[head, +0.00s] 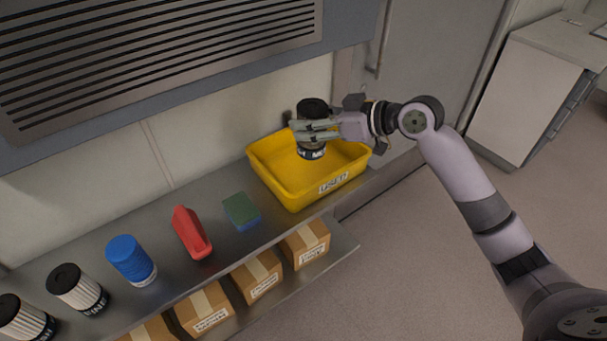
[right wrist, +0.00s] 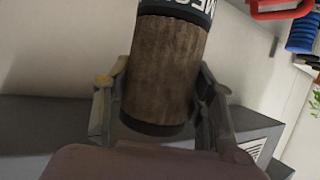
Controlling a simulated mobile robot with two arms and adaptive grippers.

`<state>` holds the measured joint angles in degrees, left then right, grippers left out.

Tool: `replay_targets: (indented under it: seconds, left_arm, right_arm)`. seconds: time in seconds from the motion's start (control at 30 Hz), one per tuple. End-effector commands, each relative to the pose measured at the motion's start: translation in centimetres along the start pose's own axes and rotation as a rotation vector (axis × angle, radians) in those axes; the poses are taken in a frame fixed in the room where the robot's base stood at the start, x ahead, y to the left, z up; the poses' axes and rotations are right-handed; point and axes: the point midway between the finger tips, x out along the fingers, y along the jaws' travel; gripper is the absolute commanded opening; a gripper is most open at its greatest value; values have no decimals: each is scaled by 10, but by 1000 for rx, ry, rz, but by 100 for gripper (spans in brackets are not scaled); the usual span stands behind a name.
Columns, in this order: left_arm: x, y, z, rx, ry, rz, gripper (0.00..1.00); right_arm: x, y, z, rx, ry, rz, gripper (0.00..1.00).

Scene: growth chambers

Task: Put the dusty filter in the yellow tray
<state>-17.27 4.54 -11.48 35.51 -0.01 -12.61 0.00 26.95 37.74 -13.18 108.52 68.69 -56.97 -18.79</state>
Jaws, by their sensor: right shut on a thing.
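The dusty filter (head: 311,149) is a brown cylinder with black end caps and white lettering on one cap. It is upright over the yellow tray (head: 290,191), which has a white label on its front. My right gripper (head: 315,130) is shut on the filter. In the right wrist view the brown, dirty filter (right wrist: 165,70) sits between the two fingers of the right gripper (right wrist: 160,105). The filter's lower end overlaps the tray's inside in the head view; I cannot tell whether it touches the floor of the tray. My left gripper is not in view.
The tray stands at the right end of a metal shelf (head: 190,276). Several cardboard boxes (head: 257,276) sit below.

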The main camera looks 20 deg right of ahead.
Motion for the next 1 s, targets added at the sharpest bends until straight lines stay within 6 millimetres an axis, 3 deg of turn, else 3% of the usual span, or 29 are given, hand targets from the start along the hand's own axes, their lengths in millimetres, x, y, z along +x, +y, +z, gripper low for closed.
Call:
replay_targets:
  seconds: [0.03, 0.3, 0.6, 0.73, 1.0]
  left_arm:
    - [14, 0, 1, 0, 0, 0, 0]
    - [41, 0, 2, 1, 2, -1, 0]
    - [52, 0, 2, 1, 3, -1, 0]
    - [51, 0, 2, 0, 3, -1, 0]
    - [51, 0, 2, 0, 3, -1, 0]
  right_arm:
    - [10, 13, -3, 1, 5, 24, 18]
    - [34, 68, -36, 51, 4, 138, 18]
    - [38, 96, -52, 84, 1, 203, 18]
    - [45, 97, -35, 88, -2, 205, 18]
    - [72, 96, 32, 90, -3, 204, 18]
